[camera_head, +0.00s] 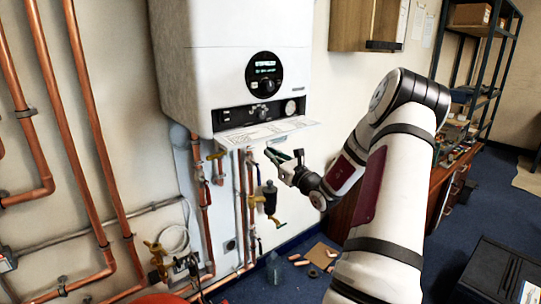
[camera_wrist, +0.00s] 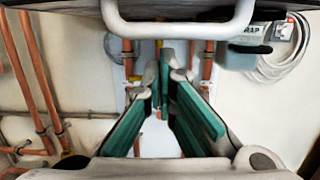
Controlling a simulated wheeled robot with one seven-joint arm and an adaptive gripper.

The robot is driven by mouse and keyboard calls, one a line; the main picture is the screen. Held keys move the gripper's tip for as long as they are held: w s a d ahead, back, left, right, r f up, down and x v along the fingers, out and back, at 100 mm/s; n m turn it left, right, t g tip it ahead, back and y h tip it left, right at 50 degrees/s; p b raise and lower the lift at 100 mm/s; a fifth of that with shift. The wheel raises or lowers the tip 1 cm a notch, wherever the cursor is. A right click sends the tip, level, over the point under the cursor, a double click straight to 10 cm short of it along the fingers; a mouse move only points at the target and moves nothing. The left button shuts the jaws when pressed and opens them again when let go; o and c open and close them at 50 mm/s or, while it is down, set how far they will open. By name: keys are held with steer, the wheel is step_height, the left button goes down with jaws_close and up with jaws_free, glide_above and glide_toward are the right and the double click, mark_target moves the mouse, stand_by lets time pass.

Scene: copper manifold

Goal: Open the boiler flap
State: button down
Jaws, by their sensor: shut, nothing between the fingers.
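The white boiler (camera_head: 240,50) hangs on the wall in the head view. Its flap (camera_head: 265,132) is folded down at the bottom front and sticks out toward me, nearly level, with printing on its upper face. The black control strip (camera_head: 255,115) with a knob and a round gauge is exposed above it. My gripper (camera_head: 285,158) is just below and to the right of the flap, apart from it as far as I can tell. It is shut and empty. The wrist view shows its green-padded fingers (camera_wrist: 163,95) pointing at the pipes.
Copper pipes (camera_head: 75,150) run down the wall at left. Valves and a brass fitting (camera_head: 268,195) hang under the boiler. A wooden cabinet (camera_head: 350,25), shelving and a workbench stand at right. Debris and a dark case (camera_head: 500,275) lie on the blue floor.

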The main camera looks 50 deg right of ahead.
steer(key=v, duration=1)
steer(key=shift+f, duration=0.15)
